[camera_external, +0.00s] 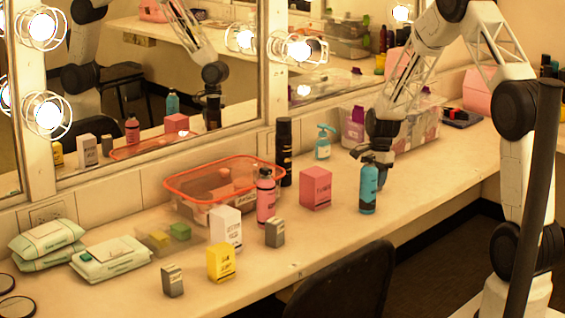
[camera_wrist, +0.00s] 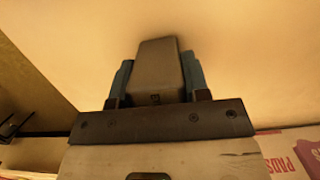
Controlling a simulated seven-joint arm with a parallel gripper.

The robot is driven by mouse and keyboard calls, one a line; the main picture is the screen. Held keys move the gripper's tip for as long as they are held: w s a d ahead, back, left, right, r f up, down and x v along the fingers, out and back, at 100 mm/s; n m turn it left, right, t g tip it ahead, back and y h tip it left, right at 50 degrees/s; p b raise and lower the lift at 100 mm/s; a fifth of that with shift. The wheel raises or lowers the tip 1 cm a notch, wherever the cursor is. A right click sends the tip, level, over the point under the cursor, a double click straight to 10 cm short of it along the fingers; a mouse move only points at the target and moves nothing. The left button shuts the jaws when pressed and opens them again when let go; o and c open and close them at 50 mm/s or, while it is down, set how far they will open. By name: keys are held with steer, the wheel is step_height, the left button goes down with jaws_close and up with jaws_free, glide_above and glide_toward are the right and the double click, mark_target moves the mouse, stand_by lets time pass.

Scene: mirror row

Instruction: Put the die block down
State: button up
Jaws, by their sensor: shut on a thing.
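My gripper (camera_wrist: 157,85) is shut on the die block (camera_wrist: 158,68), a plain grey-brown block with a small dark mark near its lower edge. Blue-toned finger pads press on its two sides. Pale counter surface shows beyond it in the wrist view. In the external view my gripper (camera_external: 374,152) is low over the right part of the counter, just behind and above a blue bottle (camera_external: 368,190). The held block cannot be made out there, and the gap under it cannot be judged.
A pink box (camera_external: 315,188) stands left of my gripper; a teal pump bottle (camera_external: 323,142) and black can (camera_external: 285,150) stand behind. A clear bin (camera_external: 415,130) is close behind the arm. Several small boxes stand further left. The counter right of the blue bottle is clear.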

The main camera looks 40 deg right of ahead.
steer(key=shift+f, duration=0.1)
steer(key=o, duration=1)
steer(key=shift+o, duration=0.2)
steer(key=r, duration=0.4)
steer(key=d+r, duration=0.1)
steer(key=r, duration=0.7)
steer(key=shift+d, duration=0.35)
steer(key=shift+r, duration=0.1)
